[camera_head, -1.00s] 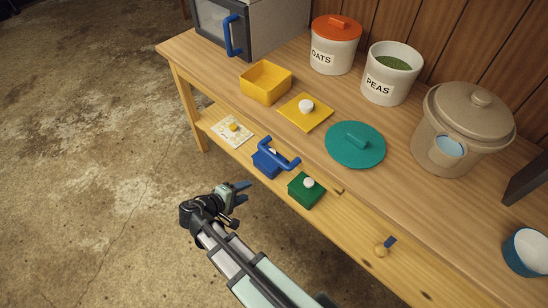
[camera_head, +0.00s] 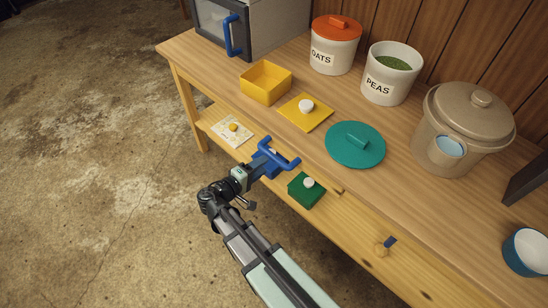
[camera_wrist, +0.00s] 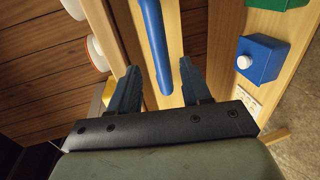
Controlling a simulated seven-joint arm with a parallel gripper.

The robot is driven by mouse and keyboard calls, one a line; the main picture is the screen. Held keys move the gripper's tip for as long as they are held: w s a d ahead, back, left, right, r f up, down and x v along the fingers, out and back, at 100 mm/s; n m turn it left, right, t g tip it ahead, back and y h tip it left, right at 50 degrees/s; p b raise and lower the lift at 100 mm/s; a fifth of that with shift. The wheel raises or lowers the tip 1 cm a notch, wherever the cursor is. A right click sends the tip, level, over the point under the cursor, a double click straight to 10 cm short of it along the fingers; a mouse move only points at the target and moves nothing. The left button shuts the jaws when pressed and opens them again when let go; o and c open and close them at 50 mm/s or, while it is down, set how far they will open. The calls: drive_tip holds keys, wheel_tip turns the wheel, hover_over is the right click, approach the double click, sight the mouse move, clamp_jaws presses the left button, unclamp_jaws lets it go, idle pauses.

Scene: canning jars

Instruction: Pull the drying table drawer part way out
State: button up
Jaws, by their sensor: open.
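The drying table (camera_head: 222,84) stands along the panelled wall. A blue bar handle (camera_head: 284,157) sticks out from its front just below the top; it also shows in the wrist view (camera_wrist: 156,42). The drawer front behind it looks closed, but much of it is hidden under the table edge. My gripper (camera_head: 263,160) is at the handle's left part. In the wrist view my gripper (camera_wrist: 160,78) is open, and the handle runs between its two blue fingers with a gap to each. I cannot tell how deep the handle sits between them.
On the lower shelf are a blue box (camera_wrist: 262,58) with a white knob, a green box (camera_head: 305,192) and a card (camera_head: 226,127). The tabletop holds a yellow bin (camera_head: 265,88), a teal lid (camera_head: 354,150), canisters and a brown pot (camera_head: 470,115). The floor in front is clear.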

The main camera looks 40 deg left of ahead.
sight(272, 159)
drive_tip(key=x, duration=0.7)
drive_tip(key=shift+w, duration=0.15)
clamp_jaws()
idle(0.3)
